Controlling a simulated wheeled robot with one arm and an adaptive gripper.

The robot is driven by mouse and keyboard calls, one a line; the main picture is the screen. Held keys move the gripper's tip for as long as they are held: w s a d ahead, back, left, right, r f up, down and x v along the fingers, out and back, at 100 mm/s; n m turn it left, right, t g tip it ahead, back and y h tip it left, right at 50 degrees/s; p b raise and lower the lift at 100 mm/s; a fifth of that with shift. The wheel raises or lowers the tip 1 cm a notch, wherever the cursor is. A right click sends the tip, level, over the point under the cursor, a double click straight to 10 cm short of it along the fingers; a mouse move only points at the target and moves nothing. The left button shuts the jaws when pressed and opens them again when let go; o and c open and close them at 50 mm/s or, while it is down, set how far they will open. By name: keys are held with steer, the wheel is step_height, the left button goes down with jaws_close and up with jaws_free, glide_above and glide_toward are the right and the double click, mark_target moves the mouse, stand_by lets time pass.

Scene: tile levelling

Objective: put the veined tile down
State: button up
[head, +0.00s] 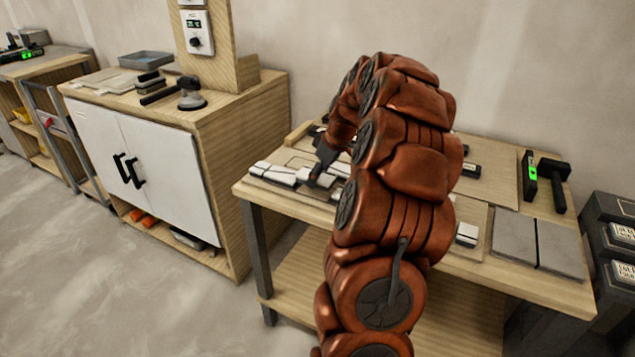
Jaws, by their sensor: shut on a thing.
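My gripper (320,176) is low over the left part of the wooden workbench (262,200), shut on a small white tile (306,175). I take this to be the veined tile, but its veins are too small to make out. The tile is just above or touching the bench; I cannot tell which. Another white piece (272,172) lies to its left, close by. My copper-coloured arm hides much of the bench middle and the right side of the gripper.
Two grey slabs (514,235) lie at the bench's right. A black mallet (552,183) and a level with a green display (530,178) lie behind them. A small white block (467,233) is right of my arm. A cabinet (160,165) stands left.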

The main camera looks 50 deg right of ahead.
mark_target(318, 192)
steer(key=shift+w+d, duration=0.25)
steer(key=shift+w, duration=0.1)
steer(key=shift+f, duration=1.75)
steer(key=shift+f, duration=0.1)
steer(key=shift+f, duration=0.1)
steer(key=o, duration=1.2)
steer(key=v, duration=1.2)
steer(key=shift+d, duration=0.1)
